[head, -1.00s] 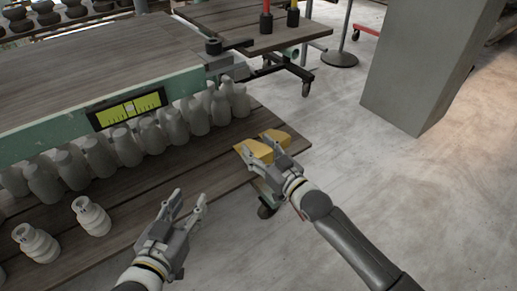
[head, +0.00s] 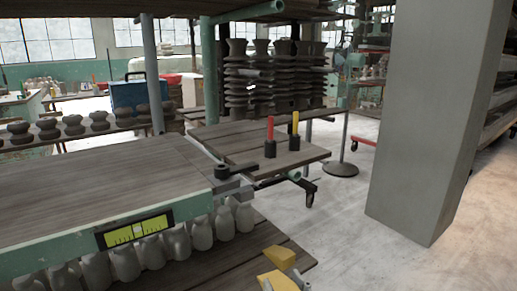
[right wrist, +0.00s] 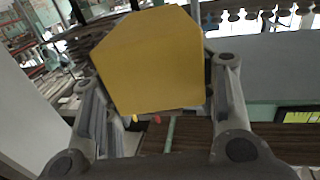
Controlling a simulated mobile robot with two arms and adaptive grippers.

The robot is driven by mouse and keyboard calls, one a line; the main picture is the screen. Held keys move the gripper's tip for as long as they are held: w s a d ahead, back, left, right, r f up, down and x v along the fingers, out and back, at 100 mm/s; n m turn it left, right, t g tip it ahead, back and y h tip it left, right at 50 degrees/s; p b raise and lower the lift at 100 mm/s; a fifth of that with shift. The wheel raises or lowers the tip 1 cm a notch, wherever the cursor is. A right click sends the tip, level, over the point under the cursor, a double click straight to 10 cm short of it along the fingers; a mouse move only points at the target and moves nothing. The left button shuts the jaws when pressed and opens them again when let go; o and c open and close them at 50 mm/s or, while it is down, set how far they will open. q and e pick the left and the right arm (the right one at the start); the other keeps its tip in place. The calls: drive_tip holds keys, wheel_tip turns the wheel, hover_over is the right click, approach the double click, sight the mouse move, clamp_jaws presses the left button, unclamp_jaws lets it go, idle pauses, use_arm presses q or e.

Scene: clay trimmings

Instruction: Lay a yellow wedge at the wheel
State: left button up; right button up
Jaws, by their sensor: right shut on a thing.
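A yellow wedge (right wrist: 150,60) fills the space between the fingers of my right gripper (right wrist: 155,85) in the right wrist view. In the head view the held wedge (head: 280,282) shows at the bottom edge, between the fingertips of my right gripper (head: 284,284). A second yellow wedge (head: 279,257) sits just behind it at the corner of the lower wooden shelf. A dark caster wheel (head: 309,197) is under the small wooden cart top. My left gripper is out of view.
A green-edged table (head: 60,258) with a yellow-green level fills the left, with grey vases below. The cart (head: 240,148) carries a red and a yellow handle. A grey pillar (head: 430,120) stands at right.

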drive_tip(key=s+d+r+m+t+h, duration=0.1)
drive_tip(key=s+d+m+h, duration=0.2)
drive_tip(key=d, duration=0.4)
drive_tip(key=s+d+r+m+h, duration=0.1)
drive_tip(key=s+d+r+h, duration=0.1)
drive_tip(key=s+d+h, duration=0.3)
use_arm(q)
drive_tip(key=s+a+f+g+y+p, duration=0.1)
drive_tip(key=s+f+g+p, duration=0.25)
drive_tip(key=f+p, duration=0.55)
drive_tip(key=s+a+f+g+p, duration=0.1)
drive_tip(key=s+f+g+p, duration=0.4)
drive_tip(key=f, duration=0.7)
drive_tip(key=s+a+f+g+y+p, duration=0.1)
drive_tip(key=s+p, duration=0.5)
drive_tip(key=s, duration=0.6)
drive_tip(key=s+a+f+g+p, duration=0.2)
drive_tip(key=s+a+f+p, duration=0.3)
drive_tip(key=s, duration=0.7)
drive_tip(key=p, duration=0.2)
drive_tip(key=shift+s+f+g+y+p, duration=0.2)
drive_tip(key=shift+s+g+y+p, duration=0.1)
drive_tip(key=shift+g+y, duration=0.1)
use_arm(e)
drive_tip(key=s+r, duration=0.4)
drive_tip(key=r, duration=0.7)
drive_tip(key=s+d+r+y, duration=0.1)
drive_tip(key=s+r, duration=0.3)
drive_tip(key=r, duration=0.8)
drive_tip(key=shift+r, duration=0.25)
